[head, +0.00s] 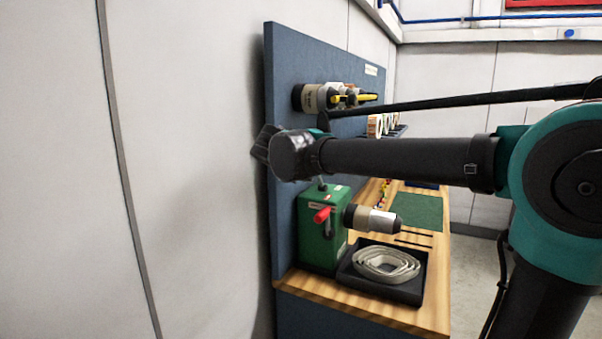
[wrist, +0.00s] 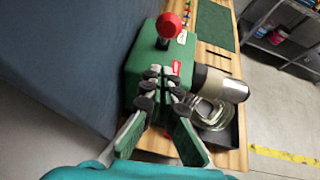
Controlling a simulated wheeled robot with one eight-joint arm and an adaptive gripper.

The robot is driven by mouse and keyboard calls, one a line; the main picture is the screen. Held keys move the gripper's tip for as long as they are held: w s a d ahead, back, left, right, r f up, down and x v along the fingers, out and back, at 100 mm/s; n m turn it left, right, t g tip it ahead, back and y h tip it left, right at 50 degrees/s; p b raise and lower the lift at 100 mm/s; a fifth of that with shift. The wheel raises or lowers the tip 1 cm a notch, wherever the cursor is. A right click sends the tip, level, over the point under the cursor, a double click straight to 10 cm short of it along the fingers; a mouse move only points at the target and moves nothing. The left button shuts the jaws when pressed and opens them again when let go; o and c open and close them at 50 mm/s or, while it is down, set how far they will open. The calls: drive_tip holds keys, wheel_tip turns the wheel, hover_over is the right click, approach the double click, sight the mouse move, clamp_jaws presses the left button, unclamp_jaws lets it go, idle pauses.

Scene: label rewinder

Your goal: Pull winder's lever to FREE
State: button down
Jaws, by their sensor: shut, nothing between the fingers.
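The winder is a green box (head: 311,240) with a cream-and-grey spindle (head: 366,218) on its right side. In the wrist view, a red ball knob (wrist: 168,26) stands upright on a short stem on top of the green box (wrist: 148,60). I cannot tell which of these is the lever, and no FREE marking is legible. My gripper (wrist: 162,88) is shut and empty, apart from the red knob, with its fingertips over the near part of the box.
A black tray (head: 410,291) with coiled pale strip lies right of the winder on the wooden bench (head: 345,307). A blue panel (head: 284,90) stands behind, carrying another spindle (head: 313,97). A green mat (head: 418,212) lies farther along. Open floor shows right of the bench.

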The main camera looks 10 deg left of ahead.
drive_tip(key=shift+w+d+r, duration=0.15)
drive_tip(key=shift+w+r, duration=0.05)
drive_tip(key=shift+w, duration=0.4)
drive_tip(key=shift+w+d+r, duration=0.15)
drive_tip(key=shift+w+d, duration=0.05)
drive_tip(key=shift+w, duration=0.4)
drive_tip(key=shift+w+d+r, duration=0.15)
drive_tip(key=shift+w+r, duration=0.05)
drive_tip(key=shift+w, duration=0.4)
drive_tip(key=shift+g, duration=0.8)
drive_tip(key=w+r, duration=0.1)
drive_tip(key=w, duration=0.1)
drive_tip(key=w+d+r, duration=0.1)
drive_tip(key=w+r, duration=0.1)
drive_tip(key=shift+d+r, duration=0.2)
drive_tip(key=shift+r, duration=0.05)
